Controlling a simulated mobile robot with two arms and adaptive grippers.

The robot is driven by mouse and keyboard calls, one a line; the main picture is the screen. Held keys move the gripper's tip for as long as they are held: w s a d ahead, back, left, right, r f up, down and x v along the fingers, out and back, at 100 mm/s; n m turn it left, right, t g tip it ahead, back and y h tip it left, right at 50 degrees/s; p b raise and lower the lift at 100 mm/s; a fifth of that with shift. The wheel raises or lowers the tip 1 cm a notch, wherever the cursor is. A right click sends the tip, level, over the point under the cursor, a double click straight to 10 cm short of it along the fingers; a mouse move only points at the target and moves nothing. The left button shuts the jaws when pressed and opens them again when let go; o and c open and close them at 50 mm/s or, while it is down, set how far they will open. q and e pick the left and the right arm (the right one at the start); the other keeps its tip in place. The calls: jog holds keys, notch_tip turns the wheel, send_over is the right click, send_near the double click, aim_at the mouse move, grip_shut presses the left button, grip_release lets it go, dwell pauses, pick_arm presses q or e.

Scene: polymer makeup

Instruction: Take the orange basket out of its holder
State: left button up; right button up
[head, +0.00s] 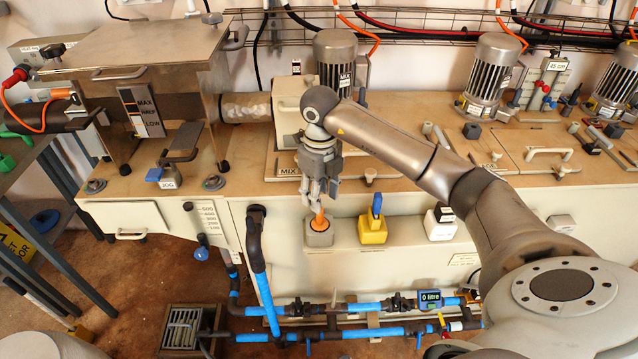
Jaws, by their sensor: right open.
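The orange basket (318,222) sits in a grey box-shaped holder (319,238) on the front of the bench. Only its narrow upright orange part and a bit of orange at the holder's opening show; the rest is hidden inside. My right gripper (318,203) points down directly above the holder, with its open fingers at the top of the orange part. I cannot tell whether the fingers touch it. My left gripper is not in view.
A yellow holder (373,232) with a blue-handled piece and a white holder with a black part (440,224) stand to the right. Blue pipes (375,333) run below. Motors (490,75) and a metal-framed machine (150,80) stand on the bench.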

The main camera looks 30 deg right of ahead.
aim_at(320, 223)
notch_tip(320, 223, down, 8)
jog(key=shift+r+p, duration=0.1)
jog(key=shift+p, duration=0.25)
grip_shut()
